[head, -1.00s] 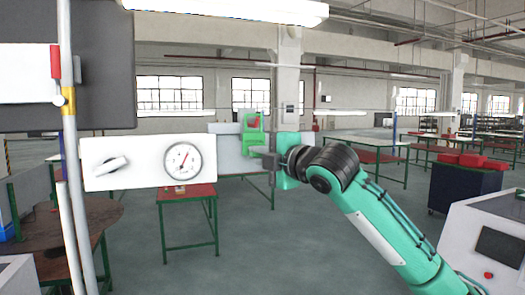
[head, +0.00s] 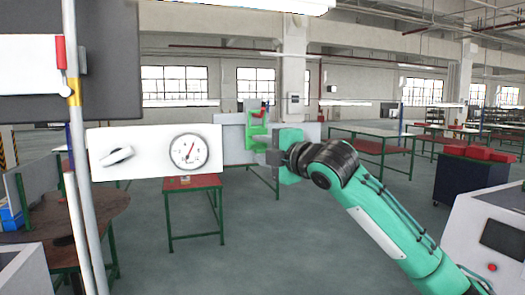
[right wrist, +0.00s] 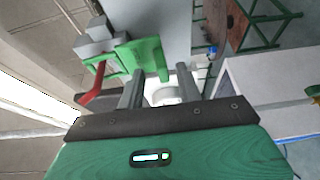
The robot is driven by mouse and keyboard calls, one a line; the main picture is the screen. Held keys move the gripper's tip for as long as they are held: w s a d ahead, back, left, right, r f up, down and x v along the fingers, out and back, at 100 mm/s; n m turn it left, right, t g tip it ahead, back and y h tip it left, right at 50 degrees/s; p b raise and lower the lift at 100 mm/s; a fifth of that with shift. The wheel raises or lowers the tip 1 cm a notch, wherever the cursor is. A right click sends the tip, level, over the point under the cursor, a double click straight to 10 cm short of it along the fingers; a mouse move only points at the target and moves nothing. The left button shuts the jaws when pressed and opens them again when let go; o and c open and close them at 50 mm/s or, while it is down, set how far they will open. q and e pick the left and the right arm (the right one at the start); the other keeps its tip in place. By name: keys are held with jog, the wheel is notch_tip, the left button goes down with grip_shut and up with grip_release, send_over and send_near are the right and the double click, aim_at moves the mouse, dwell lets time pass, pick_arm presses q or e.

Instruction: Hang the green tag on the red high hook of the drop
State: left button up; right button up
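The green tag (head: 252,144) is a green frame with a red part in its upper opening. It shows in the head view just right of the gauge panel. My right gripper (head: 270,158) is at its lower right edge. In the right wrist view the green tag (right wrist: 148,54) reaches between the tips of my gripper's two grey fingers (right wrist: 160,88), which appear closed on it. A narrow red piece (head: 60,53) sits high on the pale upright pole at the left, well apart from the tag. My left gripper is out of view.
A white panel with a knob and gauge (head: 153,150) stands between the pole (head: 84,190) and the tag. A brown round table (head: 85,215) is at lower left. A red-topped table (head: 195,183) stands behind. A white machine (head: 490,240) is at lower right.

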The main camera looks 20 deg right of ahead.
jog(key=shift+s+d+f, duration=0.1)
jog(key=shift+s+d, duration=0.05)
jog(key=shift+s, duration=0.1)
jog(key=b+v, duration=0.6)
jog(key=v, duration=0.7)
jog(key=shift+b, duration=0.4)
jog(key=shift+s+d, duration=0.1)
jog(key=shift+s, duration=0.05)
